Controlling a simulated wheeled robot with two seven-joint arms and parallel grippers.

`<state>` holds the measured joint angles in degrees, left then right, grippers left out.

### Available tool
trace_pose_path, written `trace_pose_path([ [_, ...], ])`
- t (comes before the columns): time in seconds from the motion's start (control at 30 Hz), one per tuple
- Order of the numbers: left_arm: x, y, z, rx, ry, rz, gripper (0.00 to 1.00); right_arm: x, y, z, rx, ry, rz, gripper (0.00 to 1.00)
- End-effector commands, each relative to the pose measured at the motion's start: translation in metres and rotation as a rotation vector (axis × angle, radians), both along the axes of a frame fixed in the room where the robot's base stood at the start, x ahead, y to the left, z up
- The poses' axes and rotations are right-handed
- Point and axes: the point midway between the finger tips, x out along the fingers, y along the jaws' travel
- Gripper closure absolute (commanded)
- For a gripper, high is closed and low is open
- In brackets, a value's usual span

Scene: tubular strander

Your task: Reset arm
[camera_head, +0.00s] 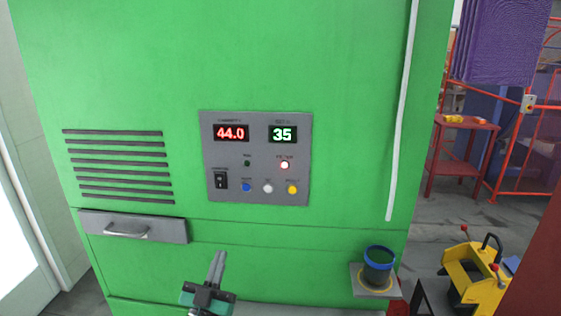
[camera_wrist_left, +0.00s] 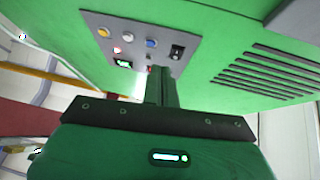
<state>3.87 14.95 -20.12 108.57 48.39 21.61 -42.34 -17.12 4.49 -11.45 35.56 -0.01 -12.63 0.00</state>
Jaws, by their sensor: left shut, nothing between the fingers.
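My left gripper (camera_head: 217,266) is at the bottom of the head view, in front of the green cabinet and below its control panel. Its fingers are together and hold nothing. In the left wrist view the gripper (camera_wrist_left: 161,84) points at the cabinet, with the panel (camera_wrist_left: 140,42) beyond it, upside down. In the head view the grey panel (camera_head: 256,158) has a red display reading 44.0, a display reading 35, a lit red lamp, a black rocker switch (camera_head: 221,181) and blue, white and yellow buttons. My right gripper is not in view.
The green cabinet (camera_head: 300,60) has vent slots (camera_head: 118,165) and a grey drawer (camera_head: 132,226) at left. A dark cup with a blue rim (camera_head: 379,268) stands on a small shelf at lower right. A yellow machine (camera_head: 470,275) and a red table (camera_head: 463,135) stand farther right.

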Motion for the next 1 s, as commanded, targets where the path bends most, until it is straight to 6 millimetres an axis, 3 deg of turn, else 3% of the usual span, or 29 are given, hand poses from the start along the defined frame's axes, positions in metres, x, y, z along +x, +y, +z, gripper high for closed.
trace_pose_path([
  [0.2, -0.036, -0.039, -0.052, 0.137, 0.278, -0.181, 1.0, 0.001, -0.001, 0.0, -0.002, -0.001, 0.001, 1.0],
  [0.43, -0.086, -0.052, -0.118, 0.257, 0.647, -0.276, 1.0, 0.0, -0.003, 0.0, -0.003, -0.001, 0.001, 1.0],
  [0.7, -0.17, -0.024, -0.191, 0.328, 1.148, -0.237, 1.0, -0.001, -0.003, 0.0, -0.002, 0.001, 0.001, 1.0],
  [0.8, -0.204, -0.006, -0.209, 0.332, 1.327, -0.186, 1.0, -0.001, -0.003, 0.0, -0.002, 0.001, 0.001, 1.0],
  [1.0, -0.259, 0.024, -0.227, 0.315, 1.583, -0.078, 1.0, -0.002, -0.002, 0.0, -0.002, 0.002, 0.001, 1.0],
])
